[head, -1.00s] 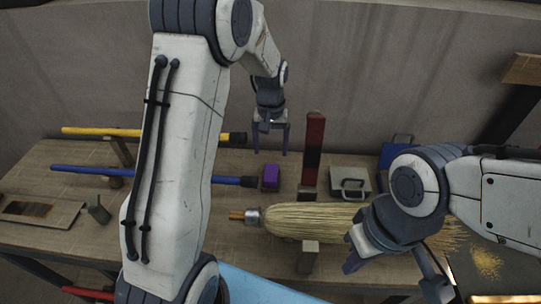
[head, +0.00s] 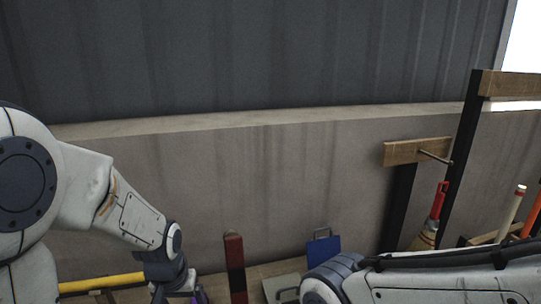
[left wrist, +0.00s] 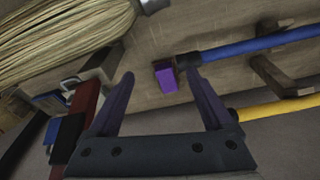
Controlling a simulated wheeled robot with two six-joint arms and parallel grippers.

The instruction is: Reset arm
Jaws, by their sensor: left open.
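In the left wrist view my left gripper (left wrist: 160,77) is open, its two dark fingers spread with nothing between them. Past the fingertips, a small purple block (left wrist: 166,76) lies on the wooden bench. A straw broom head (left wrist: 65,38) fills the top left of that view, apart from the fingers. In the head view my left arm comes in from the left, with its gripper at the bottom edge, partly cut off. My right arm shows at the lower right, but its gripper is out of frame.
A blue pole (left wrist: 260,46) and a yellow pole (left wrist: 278,109) lie near the open fingers. A red-and-black bar (head: 236,265) and a blue clipboard-like item (head: 323,250) stand at the bench's back. A red-handled brush (head: 438,205) is at right. The wall (head: 290,180) is behind.

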